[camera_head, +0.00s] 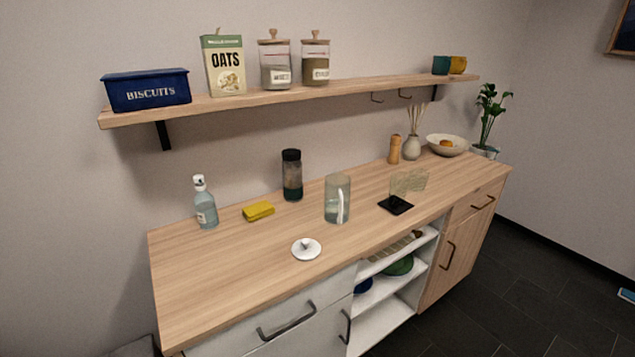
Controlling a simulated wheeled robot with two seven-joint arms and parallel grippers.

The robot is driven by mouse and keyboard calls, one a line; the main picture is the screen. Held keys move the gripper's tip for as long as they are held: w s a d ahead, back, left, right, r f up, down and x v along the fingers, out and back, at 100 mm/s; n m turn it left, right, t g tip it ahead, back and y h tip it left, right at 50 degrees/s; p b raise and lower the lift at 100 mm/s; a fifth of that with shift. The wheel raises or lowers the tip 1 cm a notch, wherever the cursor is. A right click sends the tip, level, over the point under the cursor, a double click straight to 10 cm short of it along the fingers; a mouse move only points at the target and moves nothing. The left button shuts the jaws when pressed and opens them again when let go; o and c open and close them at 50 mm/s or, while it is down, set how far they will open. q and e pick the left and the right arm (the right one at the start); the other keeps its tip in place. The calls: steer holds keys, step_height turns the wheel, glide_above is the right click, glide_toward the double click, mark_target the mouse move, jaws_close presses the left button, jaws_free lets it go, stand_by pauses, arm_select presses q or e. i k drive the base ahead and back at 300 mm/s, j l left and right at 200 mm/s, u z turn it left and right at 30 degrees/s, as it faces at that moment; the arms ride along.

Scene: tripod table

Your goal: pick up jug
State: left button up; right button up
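A clear glass jug-like vessel (337,200) stands upright near the middle of the wooden counter, with a pale vertical strip on its front that may be a handle. I take it to be the jug. A white round lid with a small knob (306,249) lies on the counter in front of it to the left. A dark-topped jar or bottle (292,176) stands behind it to the left. Neither of my grippers shows in the head view.
The counter (220,285) also bears a soap bottle (205,203), a yellow sponge (258,210), a black pad with a clear piece (396,204), a pepper mill (394,150) and a bowl (447,145). A wall shelf (300,96) overhangs the back. The front left is clear.

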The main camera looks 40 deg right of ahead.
mark_target(336, 197)
steer(key=z, duration=1.65)
